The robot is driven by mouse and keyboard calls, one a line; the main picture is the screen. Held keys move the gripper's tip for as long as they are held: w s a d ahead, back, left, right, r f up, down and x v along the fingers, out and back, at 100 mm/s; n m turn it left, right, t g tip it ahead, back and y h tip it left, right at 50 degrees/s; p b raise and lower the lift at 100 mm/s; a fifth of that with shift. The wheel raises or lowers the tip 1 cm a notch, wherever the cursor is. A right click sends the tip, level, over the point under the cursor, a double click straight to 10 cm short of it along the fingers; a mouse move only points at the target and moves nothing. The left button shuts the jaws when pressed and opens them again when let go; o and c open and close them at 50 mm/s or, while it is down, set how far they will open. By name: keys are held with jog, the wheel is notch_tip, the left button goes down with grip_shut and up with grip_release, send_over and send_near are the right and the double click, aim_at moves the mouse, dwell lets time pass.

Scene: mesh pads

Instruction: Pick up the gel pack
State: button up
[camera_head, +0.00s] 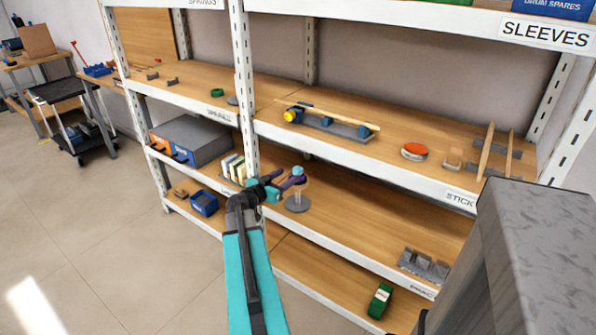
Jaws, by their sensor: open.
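My gripper (291,181) is at the end of my teal arm, in front of the middle shelf level right of the upright. Its purple fingers are small in the view and stand open. A small light blue piece (298,170) shows right at the fingertips, above a stand with a grey round base (297,205) and a pale post. This piece may be the gel pack, but it is too small to be sure. I cannot tell whether it touches the fingers or rests on the stand.
The white shelf upright (244,90) stands just left of my gripper. The board above (330,150) holds a long tool, an orange-topped round tin (414,151) and wooden pieces. A grey box (190,140) and upright packets (232,167) are left.

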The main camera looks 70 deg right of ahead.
aim_at(295, 171)
jog(key=shift+s+d, duration=0.1)
jog(key=shift+d, duration=0.3)
jog(key=shift+d, duration=0.1)
jog(key=shift+p+x, duration=0.75)
jog(key=shift+x, duration=1.8)
jog(key=shift+f, duration=0.2)
jog(key=c, duration=1.1)
jog(key=shift+s, duration=0.1)
jog(key=shift+r, duration=0.1)
